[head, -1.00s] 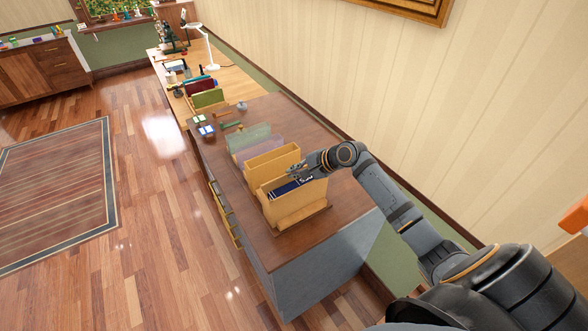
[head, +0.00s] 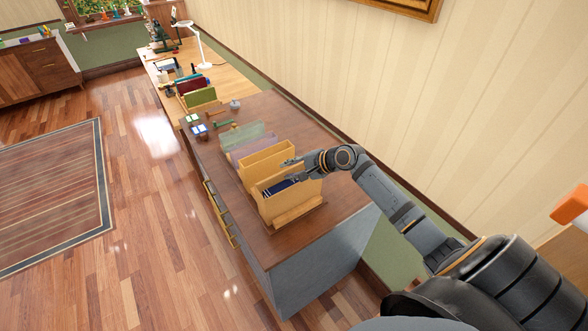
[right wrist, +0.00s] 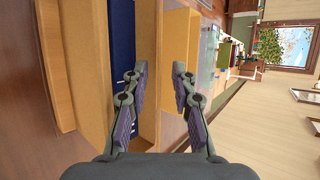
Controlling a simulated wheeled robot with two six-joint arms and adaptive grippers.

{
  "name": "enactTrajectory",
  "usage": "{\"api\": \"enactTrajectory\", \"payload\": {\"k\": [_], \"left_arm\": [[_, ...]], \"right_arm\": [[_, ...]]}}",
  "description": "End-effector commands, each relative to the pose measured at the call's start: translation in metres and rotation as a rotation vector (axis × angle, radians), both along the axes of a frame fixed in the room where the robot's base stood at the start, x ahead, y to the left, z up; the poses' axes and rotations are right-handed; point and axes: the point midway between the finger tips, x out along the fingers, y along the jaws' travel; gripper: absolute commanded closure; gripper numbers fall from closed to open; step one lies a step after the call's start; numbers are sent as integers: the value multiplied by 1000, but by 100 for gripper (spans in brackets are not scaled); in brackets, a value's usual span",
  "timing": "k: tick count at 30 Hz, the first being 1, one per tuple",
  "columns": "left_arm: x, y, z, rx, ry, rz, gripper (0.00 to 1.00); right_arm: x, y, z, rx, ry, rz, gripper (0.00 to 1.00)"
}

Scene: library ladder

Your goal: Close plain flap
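Two tan file wallets stand upright on the dark wooden desk top. The nearer wallet (head: 290,206) is open at the top, with dark blue contents (head: 279,188) inside; the other tan wallet (head: 262,160) stands just behind it. I cannot tell for sure which tan panel is the plain flap. My right gripper (head: 286,170) is above the wallets, near the upper edge of the nearer one. In the right wrist view its two fingers (right wrist: 160,75) are apart, with tan panels (right wrist: 181,45) and the blue contents (right wrist: 121,45) beyond them. My left gripper is not in view.
A green folder (head: 249,135) and a mauve one stand behind the tan wallets. Small items lie farther along the desk (head: 310,140). A white lamp (head: 204,55) and more folders (head: 200,97) stand on the lighter desk beyond. The wall runs along the right side.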

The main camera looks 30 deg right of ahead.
Motion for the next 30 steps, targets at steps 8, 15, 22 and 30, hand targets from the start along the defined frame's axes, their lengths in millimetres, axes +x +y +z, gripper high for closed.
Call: {"api": "enactTrajectory", "payload": {"k": [8, 15, 22, 30], "left_arm": [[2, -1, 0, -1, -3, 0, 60], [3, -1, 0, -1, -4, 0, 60], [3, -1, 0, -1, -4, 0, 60], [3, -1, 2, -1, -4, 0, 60]], "right_arm": [[-30, -20, 24, -11, 4, 3, 74], [-45, -30, 38, -8, 2, 1, 74], [-48, -30, 42, -1, 2, 0, 74], [-47, -32, 43, -24, -15, 8, 87]]}}
